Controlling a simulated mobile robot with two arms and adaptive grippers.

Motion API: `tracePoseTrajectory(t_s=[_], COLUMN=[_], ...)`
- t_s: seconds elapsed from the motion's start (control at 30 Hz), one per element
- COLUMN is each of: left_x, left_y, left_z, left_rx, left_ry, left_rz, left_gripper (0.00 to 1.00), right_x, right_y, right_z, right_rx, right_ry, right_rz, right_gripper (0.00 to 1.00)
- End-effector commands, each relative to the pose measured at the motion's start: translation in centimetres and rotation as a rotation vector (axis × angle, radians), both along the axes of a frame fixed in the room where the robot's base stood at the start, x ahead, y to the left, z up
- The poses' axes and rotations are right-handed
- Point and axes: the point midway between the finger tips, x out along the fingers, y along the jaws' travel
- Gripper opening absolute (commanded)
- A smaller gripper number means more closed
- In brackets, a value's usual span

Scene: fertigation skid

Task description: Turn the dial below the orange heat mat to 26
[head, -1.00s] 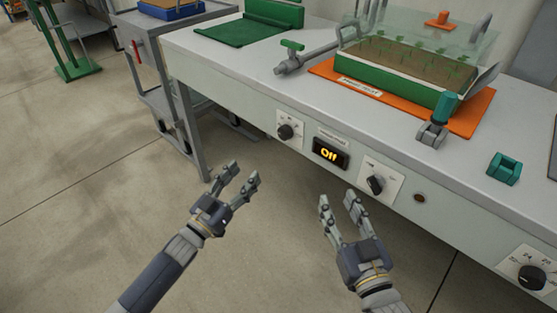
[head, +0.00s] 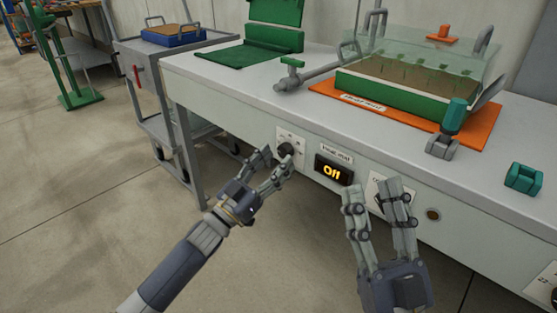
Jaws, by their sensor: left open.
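The orange heat mat (head: 483,131) lies on the bench top under a green seed tray. Below it, on the front panel, are a dark left dial (head: 286,149) on a white plate and a second dial plate (head: 373,189), mostly hidden behind my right fingers. Between them a display (head: 333,170) reads "Off". My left gripper (head: 276,160) is open, its fingertips close to the left dial; I cannot tell whether they touch it. My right gripper (head: 375,187) is open and empty in front of the second dial.
A third dial plate (head: 543,287) is cut off at the lower right edge. A round brown button (head: 433,215) sits on the panel. On the bench are a grey clamp with a teal handle (head: 455,117) and a teal block (head: 524,178). A grey cart (head: 150,95) stands left.

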Motion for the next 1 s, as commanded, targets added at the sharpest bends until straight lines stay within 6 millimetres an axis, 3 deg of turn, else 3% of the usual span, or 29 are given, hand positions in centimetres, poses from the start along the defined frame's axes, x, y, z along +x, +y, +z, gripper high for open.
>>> tracePoseTrajectory(t_s=[0.23,0.57,0.77,1.0], left_x=[1.2,1.4,1.4,1.4], left_y=[-1.1,-1.3,-1.3,-1.2], left_z=[0.6,0.7,0.7,0.7], left_rx=[0.001,0.002,0.002,0.006], left_ry=[0.000,0.001,0.001,-0.003], left_rz=[0.000,0.001,0.001,0.001], left_gripper=[0.51,0.51,0.08,0.08], right_x=[-1.5,-1.7,-1.7,-1.7], right_y=[-0.2,-0.2,-0.2,-0.2], right_z=[1.3,1.6,1.6,1.6], right_rx=[0.031,0.034,0.034,0.034], right_ry=[-0.102,-0.115,-0.115,-0.113], right_rz=[0.006,0.006,0.006,0.006], right_gripper=[0.40,0.40,0.40,0.40])
